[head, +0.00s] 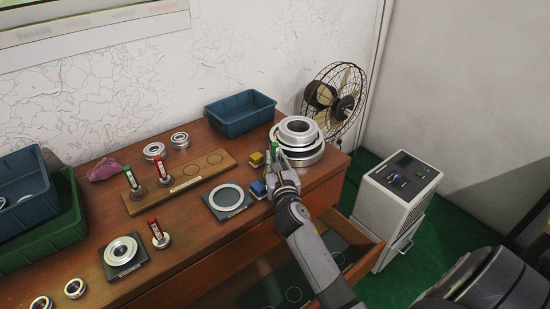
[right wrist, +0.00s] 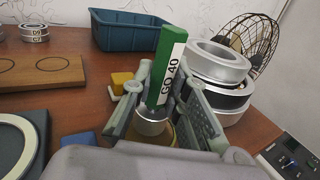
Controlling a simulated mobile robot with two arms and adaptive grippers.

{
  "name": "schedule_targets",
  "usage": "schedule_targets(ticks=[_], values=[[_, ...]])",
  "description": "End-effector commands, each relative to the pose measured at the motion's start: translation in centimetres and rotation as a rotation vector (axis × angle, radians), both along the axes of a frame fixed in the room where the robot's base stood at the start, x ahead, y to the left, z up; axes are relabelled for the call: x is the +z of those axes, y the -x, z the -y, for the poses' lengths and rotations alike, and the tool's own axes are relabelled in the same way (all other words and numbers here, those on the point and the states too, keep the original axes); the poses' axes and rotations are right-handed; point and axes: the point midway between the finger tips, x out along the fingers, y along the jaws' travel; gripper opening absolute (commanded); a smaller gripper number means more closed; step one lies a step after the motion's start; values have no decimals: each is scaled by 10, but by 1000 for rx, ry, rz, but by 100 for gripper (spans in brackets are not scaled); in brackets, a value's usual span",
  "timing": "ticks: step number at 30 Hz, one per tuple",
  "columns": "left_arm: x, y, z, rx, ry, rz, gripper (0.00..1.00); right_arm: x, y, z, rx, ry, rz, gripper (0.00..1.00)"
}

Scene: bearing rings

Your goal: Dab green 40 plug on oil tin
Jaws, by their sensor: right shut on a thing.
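The green 40 plug (right wrist: 167,75) has a green handle with a white label reading GO 40 and a metal lower end. My right gripper (right wrist: 160,112) is shut on it and holds it nearly upright, slightly tilted. In the head view the plug (head: 275,150) shows small between the fingers of my right gripper (head: 279,166), near the table's right part. A yellowish round rim (right wrist: 174,137), perhaps the oil tin, shows just behind the metal end. Whether they touch cannot be told. My left gripper is not in view.
Stacked metal rings (head: 297,133) stand close right of the gripper. A yellow block (head: 256,159) and a blue block (head: 258,188) are close left. A blue bin (head: 240,114) is behind. A wooden board (head: 190,176) holds red and green plugs. A drawer (head: 345,240) is open in front.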

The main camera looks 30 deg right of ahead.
Motion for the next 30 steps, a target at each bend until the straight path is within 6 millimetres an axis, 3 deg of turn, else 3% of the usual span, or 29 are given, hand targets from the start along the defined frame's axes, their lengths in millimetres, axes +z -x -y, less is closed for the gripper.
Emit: schedule_targets(ticks=[30], values=[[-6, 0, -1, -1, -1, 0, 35, -7, 0, 0, 1, 2, 2, 0]])
